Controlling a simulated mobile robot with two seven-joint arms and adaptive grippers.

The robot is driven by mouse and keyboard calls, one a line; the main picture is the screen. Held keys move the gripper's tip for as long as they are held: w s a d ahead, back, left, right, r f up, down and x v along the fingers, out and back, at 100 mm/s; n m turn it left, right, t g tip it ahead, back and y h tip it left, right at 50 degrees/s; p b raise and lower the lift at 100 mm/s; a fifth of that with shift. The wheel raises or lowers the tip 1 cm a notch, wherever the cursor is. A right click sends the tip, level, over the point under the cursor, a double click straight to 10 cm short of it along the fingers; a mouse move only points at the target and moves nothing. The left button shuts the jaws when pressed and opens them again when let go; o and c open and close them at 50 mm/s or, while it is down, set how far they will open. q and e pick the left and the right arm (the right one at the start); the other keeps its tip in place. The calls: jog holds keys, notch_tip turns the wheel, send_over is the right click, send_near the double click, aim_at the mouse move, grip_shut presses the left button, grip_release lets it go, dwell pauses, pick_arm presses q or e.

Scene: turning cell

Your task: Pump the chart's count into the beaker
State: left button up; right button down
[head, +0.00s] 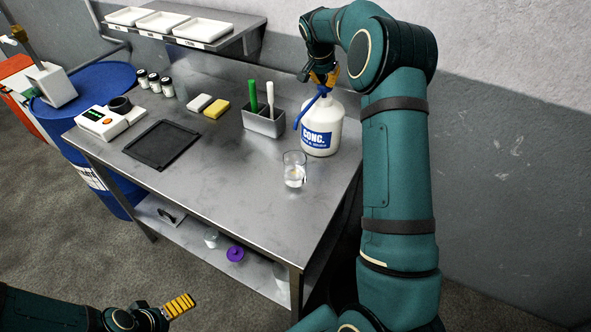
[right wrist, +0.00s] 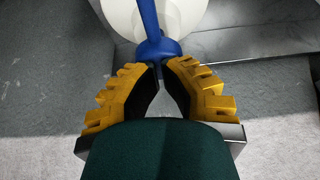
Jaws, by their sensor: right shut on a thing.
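The white jug (head: 322,130) with a blue "CONC." label and a blue pump (head: 308,108) stands upright at the table's right end. My right gripper (head: 324,77) is above the jug, shut on the blue pump's top. The right wrist view shows the pump (right wrist: 157,45) at its yellow fingertips (right wrist: 160,68). The clear glass beaker (head: 294,168) stands in front of the jug, apart from it, with something pale low inside. Whether the pump's spout is over the beaker is hard to tell. My left gripper (head: 180,305) is low, away from the table; its opening is unclear. No chart is readable.
A grey holder (head: 264,122) with green and white handles stands left of the jug. A black tray (head: 161,144), a white device (head: 104,121), sponges (head: 208,105) and small jars are further left. The table's front middle (head: 225,185) is clear. A shelf with white trays hangs behind.

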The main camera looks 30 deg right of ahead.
jog(key=shift+r+p, duration=1.9)
jog(key=shift+r, duration=0.9)
jog(key=shift+f, duration=0.25)
jog(key=shift+f+b, duration=2.1)
jog(key=shift+f, duration=0.75)
jog(key=shift+r, duration=0.1)
jog(key=shift+r+p, duration=2.2)
jog(key=shift+r, duration=0.8)
jog(key=shift+f, duration=0.2)
